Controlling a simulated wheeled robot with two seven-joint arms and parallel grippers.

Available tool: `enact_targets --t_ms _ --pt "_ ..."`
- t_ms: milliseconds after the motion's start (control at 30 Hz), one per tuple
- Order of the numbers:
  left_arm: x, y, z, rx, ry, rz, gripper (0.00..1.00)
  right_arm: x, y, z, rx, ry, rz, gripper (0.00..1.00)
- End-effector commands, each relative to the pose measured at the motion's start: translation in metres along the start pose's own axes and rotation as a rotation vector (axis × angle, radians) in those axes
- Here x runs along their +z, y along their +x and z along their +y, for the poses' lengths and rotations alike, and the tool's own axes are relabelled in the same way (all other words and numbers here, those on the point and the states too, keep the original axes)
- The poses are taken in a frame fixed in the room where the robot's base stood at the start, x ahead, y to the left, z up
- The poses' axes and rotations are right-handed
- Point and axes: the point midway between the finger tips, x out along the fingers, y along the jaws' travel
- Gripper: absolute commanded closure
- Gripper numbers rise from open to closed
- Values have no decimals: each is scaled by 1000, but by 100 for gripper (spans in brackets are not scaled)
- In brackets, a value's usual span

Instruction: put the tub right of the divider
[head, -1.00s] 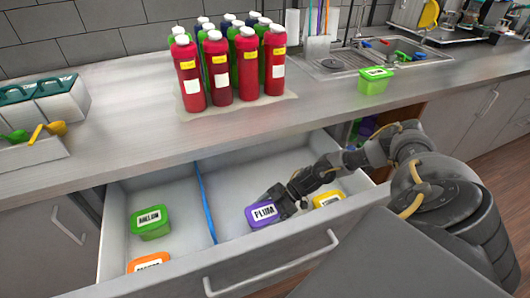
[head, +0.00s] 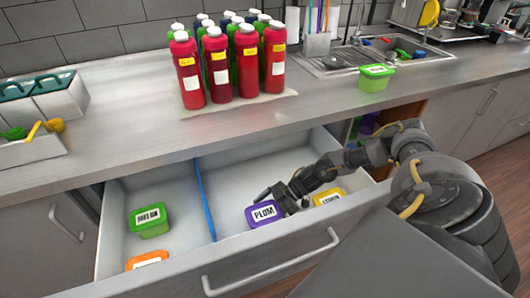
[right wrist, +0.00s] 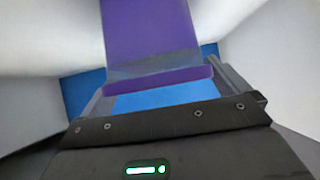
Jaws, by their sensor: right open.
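A purple tub labelled PLUM (head: 262,215) sits on the floor of the open drawer, right of the blue divider (head: 205,200). My right gripper (head: 279,197) is open at the tub, low in the drawer. In the right wrist view the purple tub (right wrist: 150,35) shows between and beyond the open fingers, with the blue divider behind. Whether the fingers touch the tub I cannot tell. My left gripper is not in view.
A green tub (head: 149,221) and an orange tub (head: 147,261) lie left of the divider. A yellow tub (head: 328,198) lies right of the purple one. Another green tub (head: 375,79) stands on the counter by the sink. Several bottles (head: 230,65) stand at the counter's back.

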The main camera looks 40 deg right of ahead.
Motion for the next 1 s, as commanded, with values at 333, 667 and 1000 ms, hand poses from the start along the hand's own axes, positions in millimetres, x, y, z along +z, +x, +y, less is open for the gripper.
enact_targets --t_ms 333,667,1000 --pt "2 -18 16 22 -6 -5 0 -4 -52 10 -2 -1 -2 0" --pt "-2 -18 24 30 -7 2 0 -3 -61 11 -4 -2 -1 0" --pt "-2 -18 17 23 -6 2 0 -3 -60 11 -4 -2 -1 0"
